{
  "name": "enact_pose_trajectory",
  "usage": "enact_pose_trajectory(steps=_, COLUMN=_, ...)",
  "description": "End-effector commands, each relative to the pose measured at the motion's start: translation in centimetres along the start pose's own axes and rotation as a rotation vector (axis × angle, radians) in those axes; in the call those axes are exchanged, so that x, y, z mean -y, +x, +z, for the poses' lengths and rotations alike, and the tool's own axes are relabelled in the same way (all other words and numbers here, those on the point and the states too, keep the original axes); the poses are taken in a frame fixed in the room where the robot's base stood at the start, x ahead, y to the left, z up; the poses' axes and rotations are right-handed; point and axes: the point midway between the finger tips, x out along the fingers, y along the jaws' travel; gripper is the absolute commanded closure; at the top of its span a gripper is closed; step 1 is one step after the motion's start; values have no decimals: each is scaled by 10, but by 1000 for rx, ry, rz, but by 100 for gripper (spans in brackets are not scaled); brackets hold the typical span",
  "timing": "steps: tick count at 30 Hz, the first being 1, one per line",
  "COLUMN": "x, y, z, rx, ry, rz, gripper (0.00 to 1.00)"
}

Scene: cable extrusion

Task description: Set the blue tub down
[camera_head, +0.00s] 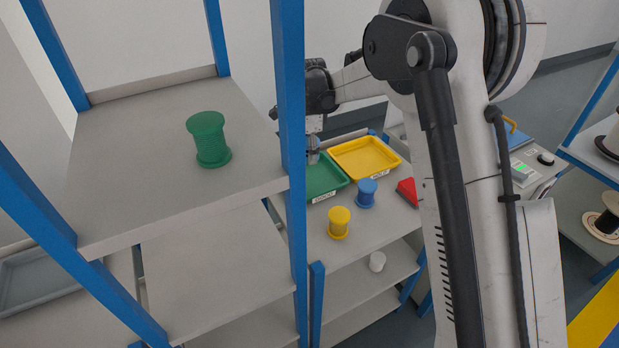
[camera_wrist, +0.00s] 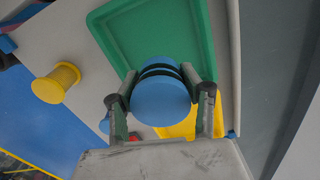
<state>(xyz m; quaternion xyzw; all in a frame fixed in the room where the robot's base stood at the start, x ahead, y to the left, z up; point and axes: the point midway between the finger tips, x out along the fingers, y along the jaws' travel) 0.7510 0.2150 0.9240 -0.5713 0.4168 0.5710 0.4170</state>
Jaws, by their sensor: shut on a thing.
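In the head view my gripper (camera_head: 313,150) is beside the blue shelf post, over the green tray (camera_head: 325,181), and the tub is hard to make out there.
A yellow tray (camera_head: 365,157) stands right of the green one. A blue post (camera_head: 291,120) stands close left of my gripper. A green spool (camera_head: 208,140) is on the left shelf.

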Motion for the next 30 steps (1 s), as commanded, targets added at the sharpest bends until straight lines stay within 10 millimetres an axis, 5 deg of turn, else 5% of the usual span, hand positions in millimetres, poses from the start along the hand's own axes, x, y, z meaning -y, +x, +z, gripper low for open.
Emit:
enact_pose_trajectory(steps=6, x=0, y=38, z=0, rx=0, ry=0, rz=0, gripper=86)
enact_pose_trajectory(steps=21, x=0, y=87, z=-1, rx=0, ry=-1, rz=0, gripper=86)
enact_pose_trajectory(steps=30, x=0, y=90, z=-1, rx=0, ry=-1, rz=0, gripper=86)
